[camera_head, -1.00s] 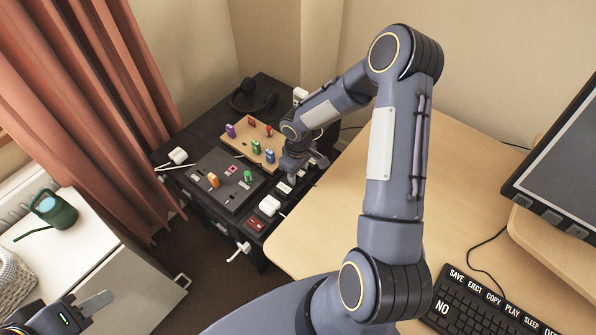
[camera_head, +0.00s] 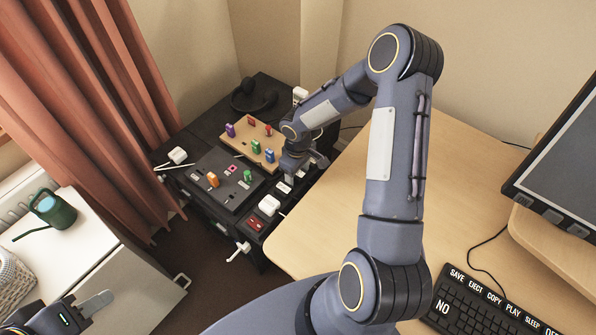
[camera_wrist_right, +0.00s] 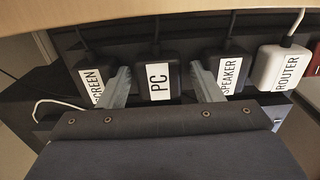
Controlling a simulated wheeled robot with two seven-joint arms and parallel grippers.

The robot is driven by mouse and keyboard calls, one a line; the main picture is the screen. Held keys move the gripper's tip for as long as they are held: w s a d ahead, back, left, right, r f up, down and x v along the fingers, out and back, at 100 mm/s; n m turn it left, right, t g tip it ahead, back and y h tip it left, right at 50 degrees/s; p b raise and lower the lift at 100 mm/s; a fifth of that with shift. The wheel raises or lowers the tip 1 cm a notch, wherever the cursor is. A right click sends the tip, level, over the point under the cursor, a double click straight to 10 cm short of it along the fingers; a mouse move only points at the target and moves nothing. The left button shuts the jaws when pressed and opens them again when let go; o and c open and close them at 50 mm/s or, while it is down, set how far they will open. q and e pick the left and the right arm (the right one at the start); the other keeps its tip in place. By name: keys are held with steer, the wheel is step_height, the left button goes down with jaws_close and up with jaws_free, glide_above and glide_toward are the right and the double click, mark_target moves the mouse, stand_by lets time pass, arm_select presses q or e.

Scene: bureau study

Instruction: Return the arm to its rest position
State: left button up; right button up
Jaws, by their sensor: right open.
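My right arm reaches across the head view to the dark cabinet. Its gripper (camera_head: 303,171) is over the row of plugs near the desk edge.
The wooden desk (camera_head: 335,215) is right of the cabinet, with a keyboard (camera_head: 480,308) and a monitor (camera_head: 560,160). A watering can (camera_head: 52,209) stands at the left.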

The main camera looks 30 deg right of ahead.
step_height(320, 180, up, 8)
steer(key=shift+f, duration=0.1)
stand_by(0.4)
steer(key=s+a+r+m+t+y, duration=0.1)
steer(key=s+r+m+t, duration=0.1)
steer(key=s+r, duration=0.6)
steer(key=s+a+r+m+t, duration=0.1)
steer(key=s+a+r+m, duration=0.1)
steer(key=s+r, duration=0.55)
steer(key=s+a+r+m+t+y, duration=0.2)
steer(key=s+a+r, duration=0.1)
steer(key=s, duration=0.3)
steer(key=shift+s+a+r+t+y, duration=0.3)
steer(key=shift+s+a+y, duration=0.1)
steer(key=shift+a, duration=0.3)
